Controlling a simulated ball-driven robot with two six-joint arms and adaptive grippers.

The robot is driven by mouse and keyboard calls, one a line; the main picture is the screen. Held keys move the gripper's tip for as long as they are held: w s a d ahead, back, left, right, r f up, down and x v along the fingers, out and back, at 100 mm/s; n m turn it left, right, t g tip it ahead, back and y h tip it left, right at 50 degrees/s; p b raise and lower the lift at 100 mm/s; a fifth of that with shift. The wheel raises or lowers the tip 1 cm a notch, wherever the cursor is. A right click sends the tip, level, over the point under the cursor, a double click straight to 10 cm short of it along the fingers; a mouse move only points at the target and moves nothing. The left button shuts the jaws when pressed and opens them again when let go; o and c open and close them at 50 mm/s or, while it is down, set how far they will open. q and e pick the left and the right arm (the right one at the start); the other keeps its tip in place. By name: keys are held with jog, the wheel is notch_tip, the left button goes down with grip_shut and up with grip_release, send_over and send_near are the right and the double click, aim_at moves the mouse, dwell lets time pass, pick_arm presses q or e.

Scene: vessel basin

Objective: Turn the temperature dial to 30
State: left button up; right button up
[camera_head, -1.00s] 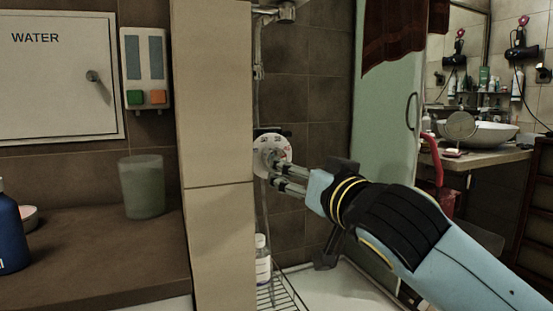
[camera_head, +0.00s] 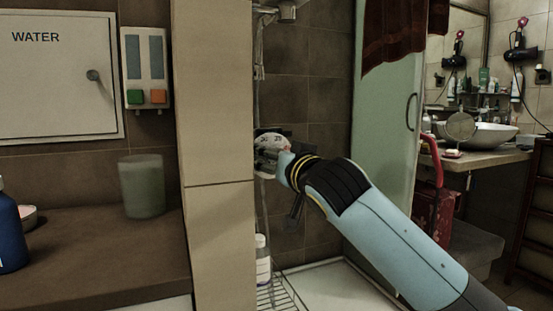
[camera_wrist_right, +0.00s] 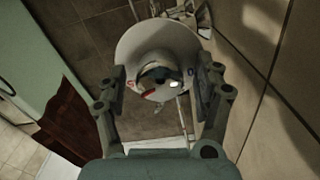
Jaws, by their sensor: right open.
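The temperature dial (camera_head: 269,138) is a round white disc on the shower wall, partly covered by my right gripper in the head view. In the right wrist view the dial (camera_wrist_right: 158,42) faces me, with a dark centre knob, a red mark and small markings. My right gripper (camera_head: 265,158) is at the dial. In the wrist view its open fingers (camera_wrist_right: 157,80) stand on either side of the centre knob, with gaps visible. I cannot read which number the dial is set to. My left gripper is not in view.
A beige tiled pillar (camera_head: 217,200) stands just left of the dial. A white bottle (camera_head: 262,262) stands on a wire rack (camera_head: 276,295) below. A glass shower panel (camera_head: 385,130) is to the right. A counter with a frosted cup (camera_head: 143,187) is at left.

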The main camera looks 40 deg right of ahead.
jog(key=c, duration=1.2)
jog(key=shift+r+n+p, duration=0.1)
jog(key=shift+n+p, duration=0.7)
jog(key=shift+p, duration=0.1)
jog(key=n+p, duration=0.3)
jog(key=shift+r, duration=0.1)
jog(key=n+p, duration=0.3)
jog(key=n, duration=0.1)
jog(key=shift+a, duration=0.1)
jog(key=n+p, duration=0.2)
jog(key=n, duration=0.2)
jog(key=shift+n+p, duration=0.3)
jog(key=shift+p, duration=0.05)
jog(key=shift+f+n+p, duration=0.15)
jog(key=shift+n+p, duration=0.35)
jog(key=shift+n, duration=0.65)
jog(key=shift+f+n+p, duration=0.15)
jog(key=shift+n+p, duration=0.35)
jog(key=shift+n, duration=0.65)
